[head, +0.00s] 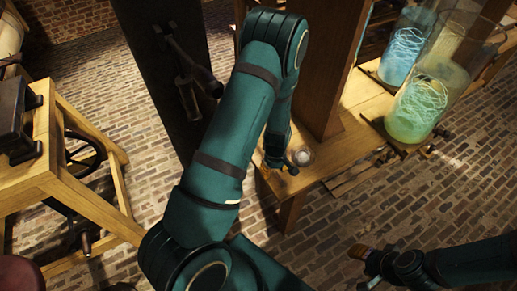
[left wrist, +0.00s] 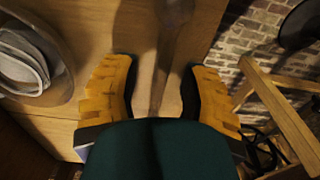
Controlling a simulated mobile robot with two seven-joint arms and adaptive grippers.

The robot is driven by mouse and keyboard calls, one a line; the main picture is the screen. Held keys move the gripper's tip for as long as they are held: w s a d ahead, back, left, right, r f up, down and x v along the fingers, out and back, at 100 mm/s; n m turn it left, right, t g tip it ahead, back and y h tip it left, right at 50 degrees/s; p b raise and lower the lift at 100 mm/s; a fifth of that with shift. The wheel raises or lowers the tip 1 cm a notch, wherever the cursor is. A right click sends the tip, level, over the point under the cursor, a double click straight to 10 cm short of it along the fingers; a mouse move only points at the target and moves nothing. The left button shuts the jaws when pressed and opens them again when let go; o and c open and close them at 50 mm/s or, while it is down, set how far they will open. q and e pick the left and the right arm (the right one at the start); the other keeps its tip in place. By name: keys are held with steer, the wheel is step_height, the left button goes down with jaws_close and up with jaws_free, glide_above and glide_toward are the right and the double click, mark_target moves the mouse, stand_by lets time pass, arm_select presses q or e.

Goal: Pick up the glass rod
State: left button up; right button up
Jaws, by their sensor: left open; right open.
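My left gripper (head: 280,168) is at the corner of a low wooden table, beside a small round whitish vessel (head: 302,155). In the left wrist view, its two orange-padded fingers (left wrist: 162,68) are wide apart. A long, thin translucent shape, apparently the glass rod (left wrist: 168,45), lies between them, with a visible gap on either side. I cannot make out the rod in the head view, where my arm and gripper cover that area. My right gripper (head: 364,268) is open and empty over the brick floor at the lower right.
A large glass jar with green liquid (head: 418,112) and another with blue liquid (head: 402,55) stand on the wooden table (head: 345,148). A wooden post rises close behind my left gripper. A wooden stand (head: 70,185) is at the left. Brick floor between is open.

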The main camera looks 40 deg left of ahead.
arm_select(q)
jaws_close()
steer(key=shift+r, duration=0.1)
